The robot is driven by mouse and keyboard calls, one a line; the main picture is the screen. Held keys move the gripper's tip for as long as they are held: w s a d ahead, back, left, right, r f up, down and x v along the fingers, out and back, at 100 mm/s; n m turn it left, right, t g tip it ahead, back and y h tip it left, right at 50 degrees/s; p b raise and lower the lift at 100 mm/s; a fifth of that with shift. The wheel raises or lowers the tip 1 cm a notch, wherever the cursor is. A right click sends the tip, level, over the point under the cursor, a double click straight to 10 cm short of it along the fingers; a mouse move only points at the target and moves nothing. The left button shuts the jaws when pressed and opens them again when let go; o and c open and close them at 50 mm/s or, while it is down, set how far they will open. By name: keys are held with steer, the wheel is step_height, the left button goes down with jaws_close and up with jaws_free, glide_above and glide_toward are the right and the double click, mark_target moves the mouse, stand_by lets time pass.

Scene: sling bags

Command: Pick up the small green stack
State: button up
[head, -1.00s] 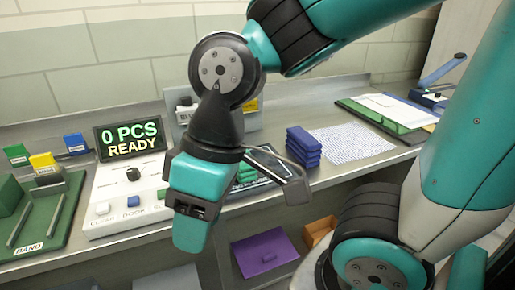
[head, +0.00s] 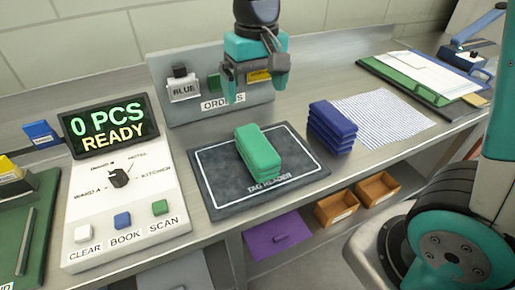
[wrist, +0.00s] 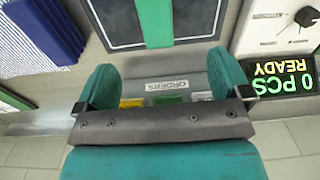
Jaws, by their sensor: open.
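The small green stack (head: 258,150) lies on the dark tag reader pad (head: 212,180) in the middle of the bench, several flat green pieces on top of each other. In the wrist view the stack (wrist: 155,22) shows at the top edge, partly cut off. My gripper (head: 256,86) is open and empty. It hangs behind and above the stack in the head view, in front of the orders stand, and does not touch the stack. Its two fingers (wrist: 163,80) are wide apart in the wrist view.
A dark blue stack (head: 332,128) stands right of the pad, close to a white dotted sheet (head: 385,117). The orders stand (head: 160,108) rises behind the pad. A control panel (head: 125,215) with a "0 PCS READY" display (head: 110,125) is at left.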

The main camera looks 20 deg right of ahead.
mark_target(256, 141)
steer(key=shift+m, duration=0.3)
steer(key=f, duration=0.4)
steer(key=w+f, duration=0.1)
steer(key=f, duration=0.6)
steer(key=shift+w+d+f, duration=0.15)
steer(key=shift+d+f, duration=0.1)
steer(key=shift+f, duration=0.15)
steer(key=shift+s+f+p, duration=0.2)
steer(key=shift+f+p, duration=0.4)
steer(key=shift+f, duration=2.3)
steer(key=c, duration=1.1)
steer(key=shift+r, duration=0.1)
